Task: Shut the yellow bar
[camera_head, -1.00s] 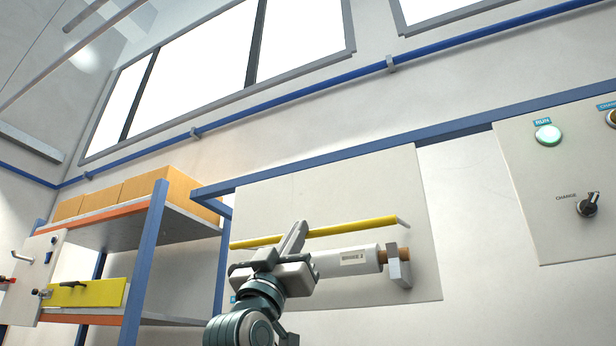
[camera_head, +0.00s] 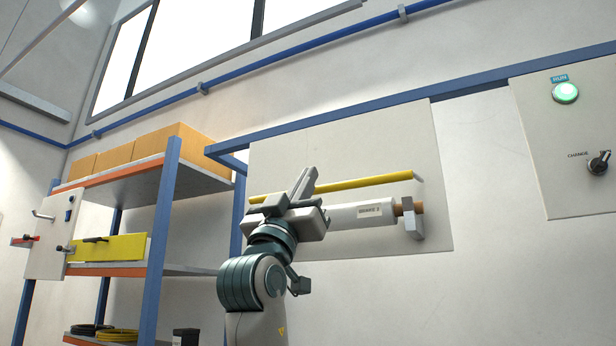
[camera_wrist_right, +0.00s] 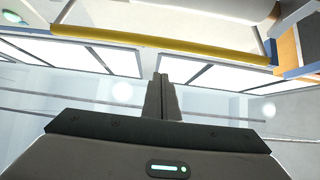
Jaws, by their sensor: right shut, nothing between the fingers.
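The yellow bar (camera_head: 358,184) runs nearly level across the white panel (camera_head: 388,130), above a white cylinder (camera_head: 362,213) with a printed label. My right gripper (camera_head: 303,180) points up in front of the bar's left part and hides some of it. Its fingers are shut and empty. In the right wrist view the bar (camera_wrist_right: 160,45) crosses the top of the picture, with a bracket at its right end. The shut fingertips (camera_wrist_right: 161,76) lie just below the bar there, apart from it in the picture. My left gripper is out of view.
A shelf rack with blue posts (camera_head: 160,230) and cardboard boxes (camera_head: 150,147) stands at left. A small panel with a yellow plate (camera_head: 110,248) is beside it. At right, a control panel (camera_head: 545,130) has a lit green RUN button (camera_head: 565,92) and a CHANGE knob (camera_head: 599,162).

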